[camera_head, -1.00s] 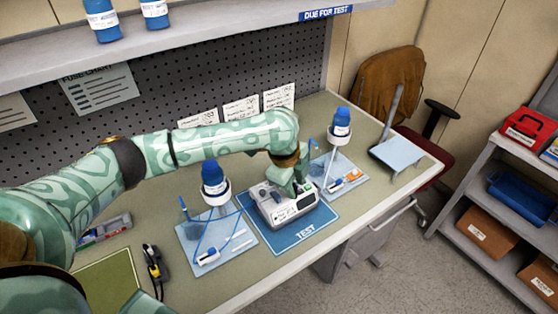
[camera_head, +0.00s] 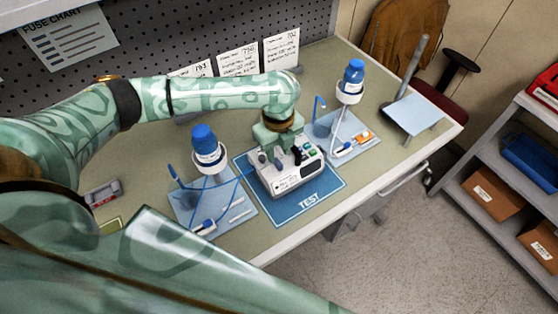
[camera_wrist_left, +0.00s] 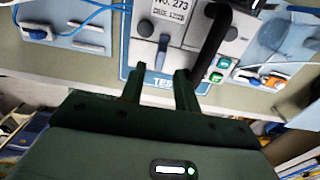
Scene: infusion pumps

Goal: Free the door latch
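The white-grey infusion pump (camera_head: 290,181) stands on the blue TEST mat (camera_head: 327,200). In the left wrist view the pump (camera_wrist_left: 140,52) shows a printed number label, a short grey lever (camera_wrist_left: 162,50) and a larger black lever (camera_wrist_left: 212,40). I cannot tell for sure which is the door latch. My left gripper (camera_head: 277,140) is over the pump. In the left wrist view its fingers (camera_wrist_left: 160,76) are apart, with nothing visible held between them. The grey lever shows beyond the gap, and the black lever runs down beside the right finger. My right gripper is out of view.
Blue-capped bottles (camera_head: 205,147) (camera_head: 353,75) on stands flank the pump, with tubing on pale blue trays (camera_head: 242,213). A pale blue plate (camera_head: 415,116) sits at the bench's right end. The pegboard is behind; shelving (camera_head: 470,195) is at right.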

